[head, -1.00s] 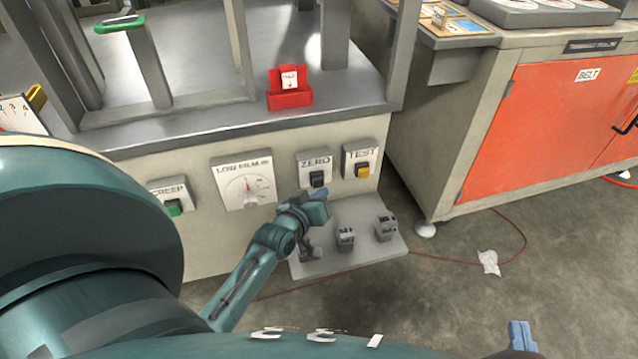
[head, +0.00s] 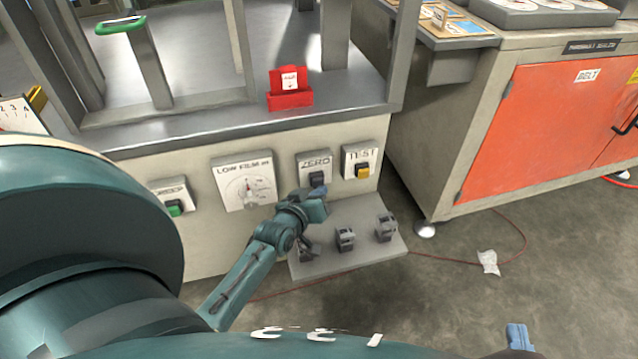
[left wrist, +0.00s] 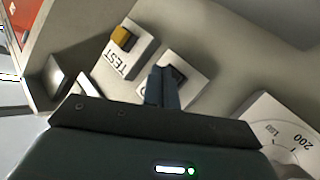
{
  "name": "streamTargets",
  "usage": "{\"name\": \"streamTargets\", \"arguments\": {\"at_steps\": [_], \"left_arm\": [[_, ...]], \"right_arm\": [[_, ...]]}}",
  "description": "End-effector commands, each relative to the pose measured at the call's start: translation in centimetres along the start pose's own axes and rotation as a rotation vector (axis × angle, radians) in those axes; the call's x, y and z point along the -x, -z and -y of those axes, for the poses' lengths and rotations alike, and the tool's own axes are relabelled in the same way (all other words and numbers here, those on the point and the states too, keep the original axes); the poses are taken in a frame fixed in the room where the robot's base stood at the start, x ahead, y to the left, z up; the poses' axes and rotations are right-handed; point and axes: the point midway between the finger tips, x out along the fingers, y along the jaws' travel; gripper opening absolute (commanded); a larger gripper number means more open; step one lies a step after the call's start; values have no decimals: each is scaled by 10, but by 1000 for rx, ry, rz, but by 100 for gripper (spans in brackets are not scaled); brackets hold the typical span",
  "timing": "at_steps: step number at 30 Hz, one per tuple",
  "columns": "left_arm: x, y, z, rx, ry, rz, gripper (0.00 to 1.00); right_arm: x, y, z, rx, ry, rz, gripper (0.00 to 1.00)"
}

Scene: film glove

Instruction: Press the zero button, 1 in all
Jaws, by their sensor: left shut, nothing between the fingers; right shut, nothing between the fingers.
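The ZERO box (head: 313,164) is a pale plate on the machine's front panel with a dark button (head: 317,179) below its label. My left gripper (head: 321,194) is shut and empty, with its tip just below and in front of that button. In the left wrist view the shut fingers (left wrist: 161,86) point at the ZERO box (left wrist: 194,88) and cover part of it and its dark button (left wrist: 178,73). I cannot tell whether they touch. My right gripper (head: 520,336) shows only as a blue tip at the bottom right, shut and away from the panel.
The TEST box (head: 360,153) with a yellow button is right of ZERO. The LOW FILM dial (head: 243,180) and a green button (head: 174,208) are to the left. A grey shelf (head: 365,254) with several small grey blocks juts out below. An orange-doored cabinet (head: 540,125) stands right.

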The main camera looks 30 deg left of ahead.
Motion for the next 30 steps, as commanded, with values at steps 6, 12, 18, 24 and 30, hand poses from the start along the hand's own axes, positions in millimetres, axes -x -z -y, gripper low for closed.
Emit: {"name": "streamTargets", "arguments": {"at_steps": [6, 12, 18, 24, 30], "left_arm": [[0, 0, 0, 0, 0, 0, 0], [-1, 1, 1, -1, 0, 0, 0], [-3, 2, 2, -1, 0, -1, 0], [-5, 4, 3, -1, 0, -1, 0], [-6, 5, 4, -1, 0, 0, 0]], "right_arm": [[0, 0, 0, 0, 0, 0, 0], [-1, 1, -1, 2, -1, -5, 0], [-3, 3, -2, 4, -2, -11, 0], [-3, 4, -2, 5, -2, -12, 0], [-3, 3, -2, 5, -2, -12, 0]]}}
